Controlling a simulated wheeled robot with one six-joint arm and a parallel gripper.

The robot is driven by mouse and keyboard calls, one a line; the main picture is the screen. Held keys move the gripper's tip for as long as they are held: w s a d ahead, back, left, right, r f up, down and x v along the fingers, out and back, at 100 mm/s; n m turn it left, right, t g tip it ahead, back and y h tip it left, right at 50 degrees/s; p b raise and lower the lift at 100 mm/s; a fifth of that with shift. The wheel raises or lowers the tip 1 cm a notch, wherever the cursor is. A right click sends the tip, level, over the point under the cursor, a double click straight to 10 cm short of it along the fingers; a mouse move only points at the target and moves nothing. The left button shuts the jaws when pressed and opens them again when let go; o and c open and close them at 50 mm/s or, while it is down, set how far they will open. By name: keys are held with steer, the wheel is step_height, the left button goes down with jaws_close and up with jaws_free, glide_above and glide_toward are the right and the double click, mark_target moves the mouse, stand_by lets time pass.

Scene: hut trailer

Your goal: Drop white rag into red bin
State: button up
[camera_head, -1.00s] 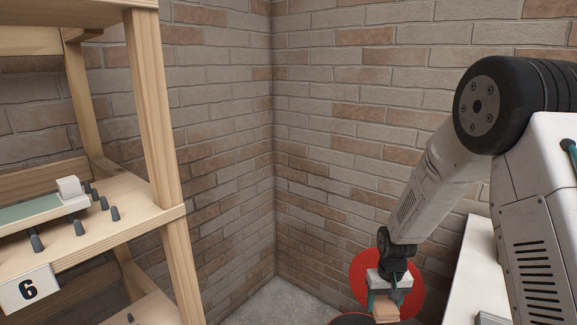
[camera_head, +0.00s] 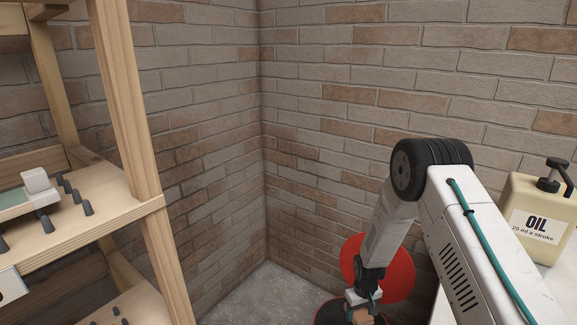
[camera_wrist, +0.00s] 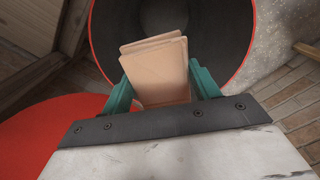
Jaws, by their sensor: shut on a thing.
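My gripper (camera_wrist: 162,78) is shut on a folded cloth (camera_wrist: 155,58), its green fingers on either side. The cloth looks peach-beige rather than white. In the wrist view it hangs over the dark open mouth of the red-rimmed bin (camera_wrist: 226,30). The bin's red lid (camera_wrist: 40,135) stands open at the left of that view. In the head view my gripper (camera_head: 362,300) is low at the bottom edge, in front of the red lid (camera_head: 402,270). Only a dark part of the bin (camera_head: 330,313) shows there.
A wooden shelf (camera_head: 150,205) with small grey pegs stands at the left. An oil bottle (camera_head: 536,215) stands on a white surface at the right. Brick walls meet in a corner behind the bin. Grey floor (camera_head: 262,292) is clear left of the bin.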

steer(key=shift+f, duration=1.6)
steer(key=o, duration=1.3)
step_height(320, 180, up, 8)
steer(key=shift+f, duration=0.1)
